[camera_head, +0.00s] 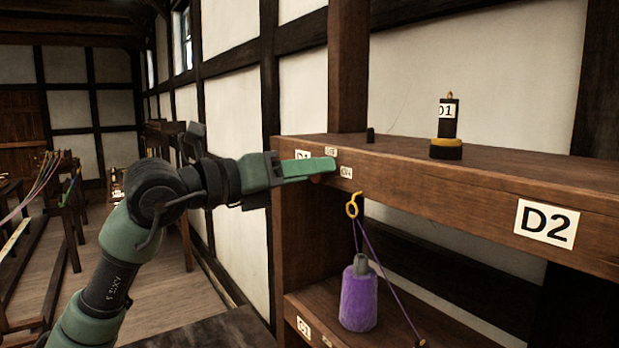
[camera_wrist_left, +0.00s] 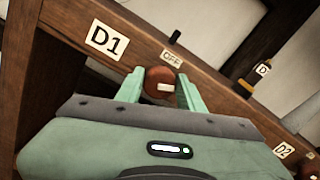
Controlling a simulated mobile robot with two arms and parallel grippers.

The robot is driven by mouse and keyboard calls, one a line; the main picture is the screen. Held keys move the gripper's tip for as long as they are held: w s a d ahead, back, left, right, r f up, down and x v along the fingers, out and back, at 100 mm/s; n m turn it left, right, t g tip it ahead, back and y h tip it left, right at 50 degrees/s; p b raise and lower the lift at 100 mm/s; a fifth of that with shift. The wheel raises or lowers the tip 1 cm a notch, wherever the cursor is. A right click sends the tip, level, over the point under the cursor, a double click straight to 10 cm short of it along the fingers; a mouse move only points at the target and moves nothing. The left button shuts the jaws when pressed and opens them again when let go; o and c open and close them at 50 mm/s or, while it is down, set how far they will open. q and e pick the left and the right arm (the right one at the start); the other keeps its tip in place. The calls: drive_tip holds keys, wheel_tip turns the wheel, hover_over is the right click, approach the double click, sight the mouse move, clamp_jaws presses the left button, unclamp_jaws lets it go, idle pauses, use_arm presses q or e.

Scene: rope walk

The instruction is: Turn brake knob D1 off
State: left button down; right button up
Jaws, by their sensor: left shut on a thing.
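Brake knob D1 is a round reddish-brown knob (camera_wrist_left: 158,76) with a pale mark on its face, on the front of the wooden beam. It lies right of the D1 label (camera_wrist_left: 107,39) and below the OFF label (camera_wrist_left: 171,58). In the head view a second small label (camera_head: 346,172) sits right of the fingers. My left gripper (camera_head: 325,169) reaches the beam from the left. In the left wrist view its green fingers (camera_wrist_left: 160,90) are shut on the knob, one on each side. In the head view the fingers mostly hide the knob. My right gripper is not in view.
A black and yellow piece labelled D1 (camera_head: 447,125) and a small dark peg (camera_head: 370,135) stand on the beam. A purple weight (camera_head: 359,297) is below a yellow hook (camera_head: 352,205) with a purple cord. The D2 label (camera_head: 546,223) is farther right.

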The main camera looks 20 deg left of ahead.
use_arm(q)
drive_tip(key=shift+w+a+f+n+b, duration=0.1)
drive_tip(key=shift+n+b, duration=1.45)
drive_tip(key=shift+n, duration=5.05)
drive_tip(key=c, duration=0.9)
unclamp_jaws()
drive_tip(key=shift+c, duration=0.2)
